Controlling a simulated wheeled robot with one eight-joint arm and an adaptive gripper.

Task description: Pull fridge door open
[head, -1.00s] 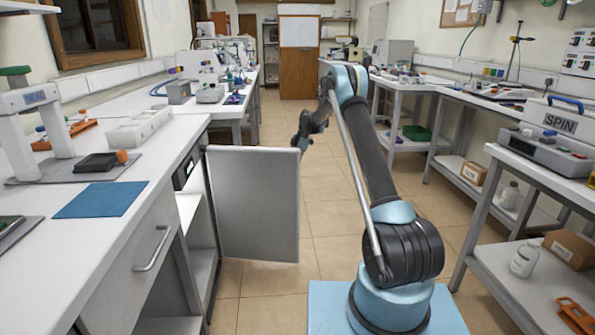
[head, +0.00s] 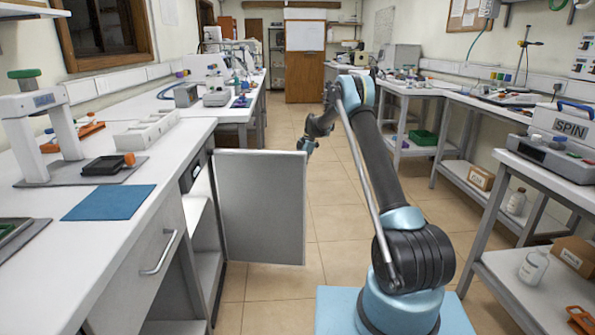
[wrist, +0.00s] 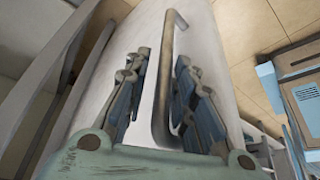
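The fridge door (head: 262,208) is a plain grey panel under the left counter. It stands swung out into the aisle, roughly square to the counter front. My gripper (head: 307,145) is at the door's upper free edge in the head view, small and partly hidden there. In the wrist view the door's face (wrist: 215,65) fills the middle, with its bent bar handle (wrist: 166,75) on it. My gripper (wrist: 166,82) has its fingers apart, one on each side of the handle. The handle lies between them, and I see no firm grip on it.
The left counter (head: 150,190) carries a blue mat (head: 110,202) and a stand. Open shelves show behind the door. A drawer with a handle (head: 160,253) is nearer. The tiled aisle is clear; the right bench (head: 560,176) holds the SPIN machine (head: 560,130).

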